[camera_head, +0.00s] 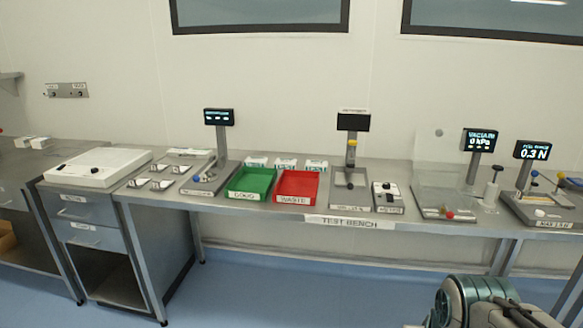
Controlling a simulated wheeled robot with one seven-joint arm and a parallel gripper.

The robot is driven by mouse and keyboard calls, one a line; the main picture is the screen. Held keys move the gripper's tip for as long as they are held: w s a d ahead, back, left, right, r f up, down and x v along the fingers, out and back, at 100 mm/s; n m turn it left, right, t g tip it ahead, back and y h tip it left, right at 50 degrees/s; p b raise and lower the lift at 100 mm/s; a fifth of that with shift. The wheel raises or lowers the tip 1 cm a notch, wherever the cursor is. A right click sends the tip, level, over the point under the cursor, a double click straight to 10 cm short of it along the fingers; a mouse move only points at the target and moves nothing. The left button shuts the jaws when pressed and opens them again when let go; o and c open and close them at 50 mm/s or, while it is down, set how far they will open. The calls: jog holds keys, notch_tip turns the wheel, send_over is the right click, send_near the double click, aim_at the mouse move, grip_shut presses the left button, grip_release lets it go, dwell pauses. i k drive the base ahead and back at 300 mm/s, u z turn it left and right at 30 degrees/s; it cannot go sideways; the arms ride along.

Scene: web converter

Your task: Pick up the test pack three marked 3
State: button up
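Three small white packs with green markings stand in a row on the bench behind the trays: a left pack (257,162), a middle pack (286,163) and a right pack (316,165). Their marks are too small to read, so I cannot tell which one is marked 3. Part of my arm shows at the bottom right, well in front of the bench and far from the packs. My gripper's fingers are not in view.
A green tray (237,192) and a red tray (281,194) sit just in front of the packs. A post with a display (219,117) stands to their left, and another stand (351,150) to their right. More instruments fill the bench's right end. The blue floor before it is clear.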

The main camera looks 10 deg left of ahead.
aim_at(321, 166)
jog(key=u, duration=0.5)
jog(key=i, duration=0.8)
jog(key=u, duration=0.35)
jog(key=i, duration=1.1)
jog(key=z, duration=0.35)
